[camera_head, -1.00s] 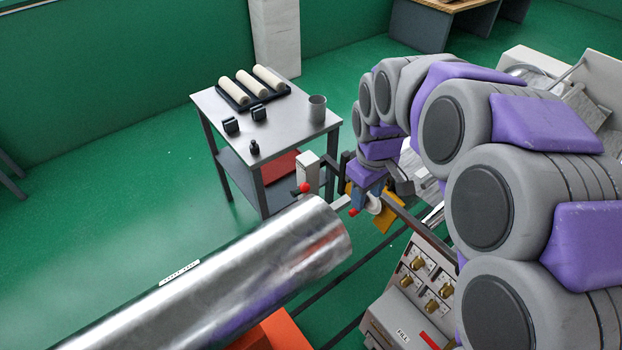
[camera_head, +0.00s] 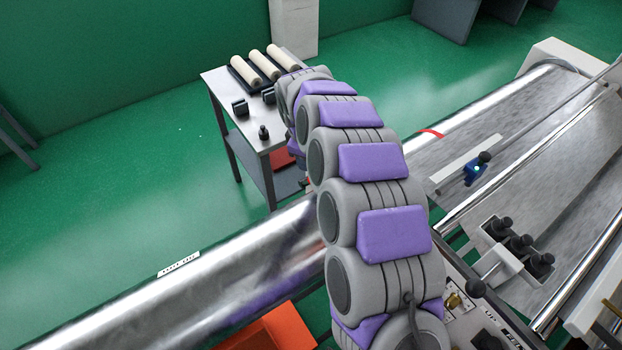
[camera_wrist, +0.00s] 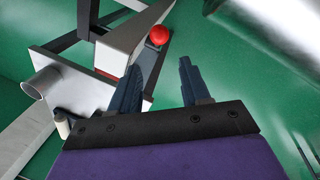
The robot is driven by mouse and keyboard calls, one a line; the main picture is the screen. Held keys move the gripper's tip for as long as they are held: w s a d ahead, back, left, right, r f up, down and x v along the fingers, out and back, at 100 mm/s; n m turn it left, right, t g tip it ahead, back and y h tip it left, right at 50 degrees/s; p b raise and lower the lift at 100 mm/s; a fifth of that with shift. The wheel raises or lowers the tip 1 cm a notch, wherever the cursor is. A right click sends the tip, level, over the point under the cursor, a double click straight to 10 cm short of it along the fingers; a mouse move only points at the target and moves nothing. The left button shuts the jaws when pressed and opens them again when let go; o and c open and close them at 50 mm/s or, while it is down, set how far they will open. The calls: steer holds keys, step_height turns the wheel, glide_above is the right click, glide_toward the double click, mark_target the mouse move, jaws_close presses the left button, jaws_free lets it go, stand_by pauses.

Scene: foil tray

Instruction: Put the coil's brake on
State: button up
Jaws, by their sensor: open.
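The coil (camera_head: 215,255) is a large shiny silver roll lying across the lower left of the head view. Part of its shiny surface (camera_wrist: 285,35) fills the upper right of the wrist view. A red ball knob (camera_wrist: 158,35) shows near the fingertips in the wrist view, beside a grey box-shaped post (camera_wrist: 125,40); I take it for the brake's handle. My gripper (camera_wrist: 163,72) is open and empty, its two dark fingers apart. The knob appears just beyond the left fingertip, not gripped. In the head view my arm hides the gripper and the knob.
A metal table (camera_head: 222,82) with cream rolls (camera_head: 258,68) and small black parts stands behind the coil. A machine bed with a foil web (camera_head: 520,150) lies to the right. An orange block (camera_head: 270,328) sits below the coil. Green floor is open at left.

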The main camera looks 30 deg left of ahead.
steer(key=w+f, duration=0.1)
steer(key=f, duration=0.3)
steer(key=f+b, duration=0.1)
steer(key=f, duration=0.4)
steer(key=w+f+b, duration=0.1)
steer(key=f, duration=0.3)
steer(key=shift+w+f, duration=0.2)
steer(key=shift+w, duration=0.15)
steer(key=shift+d, duration=0.1)
steer(key=shift+c, duration=0.2)
steer(key=shift+r, duration=0.1)
jaws_close()
